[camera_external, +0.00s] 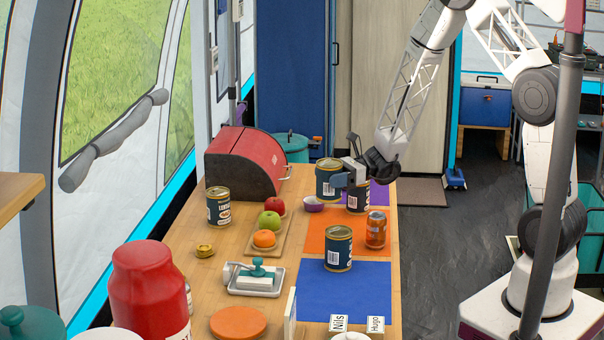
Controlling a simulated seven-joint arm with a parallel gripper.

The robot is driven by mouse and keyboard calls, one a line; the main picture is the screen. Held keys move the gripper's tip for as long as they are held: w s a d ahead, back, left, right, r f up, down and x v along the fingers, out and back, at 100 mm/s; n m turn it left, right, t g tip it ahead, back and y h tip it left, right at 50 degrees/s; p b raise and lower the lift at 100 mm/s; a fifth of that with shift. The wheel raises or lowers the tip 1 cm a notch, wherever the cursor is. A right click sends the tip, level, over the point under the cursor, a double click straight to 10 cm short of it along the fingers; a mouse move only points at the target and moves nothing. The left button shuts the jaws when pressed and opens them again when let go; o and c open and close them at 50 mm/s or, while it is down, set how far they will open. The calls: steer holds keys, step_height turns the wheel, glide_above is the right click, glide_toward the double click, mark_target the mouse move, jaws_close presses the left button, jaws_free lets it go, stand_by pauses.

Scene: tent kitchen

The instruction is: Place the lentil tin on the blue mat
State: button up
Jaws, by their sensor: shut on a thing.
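My gripper (343,180) is shut on a dark tin (326,187) with a gold lid and a white barcode patch, holding it upright at the far part of the table. Another dark tin (338,250) stands at the back edge of the blue mat (345,295). A fourth-looking dark tin (219,206) stands at the left on bare wood, with partly visible lettering. The labels are too small to tell which is the lentil tin.
The blue mat's front is mostly clear.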

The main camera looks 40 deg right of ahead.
step_height(320, 180, up, 2)
steer(key=shift+r, duration=0.1)
steer(key=s+a+r, duration=0.1)
steer(key=s+a, duration=0.3)
steer(key=s, duration=0.4)
steer(key=s+a, duration=0.4)
steer(key=s, duration=0.3)
steer(key=s+a+f, duration=0.1)
steer(key=s+a, duration=0.1)
steer(key=s, duration=1.8)
step_height(320, 180, down, 10)
steer(key=shift+d+t, duration=0.25)
steer(key=shift+t, duration=0.05)
steer(key=shift+w, duration=0.1)
steer(key=w+a+f, duration=0.1)
steer(key=w+a, duration=0.9)
steer(key=a, duration=0.1)
steer(key=shift+w+a+f, duration=0.2)
steer(key=shift+w+a, duration=0.15)
steer(key=shift+w, duration=0.05)
steer(key=shift+f, duration=1.75)
steer(key=shift+f, duration=0.15)
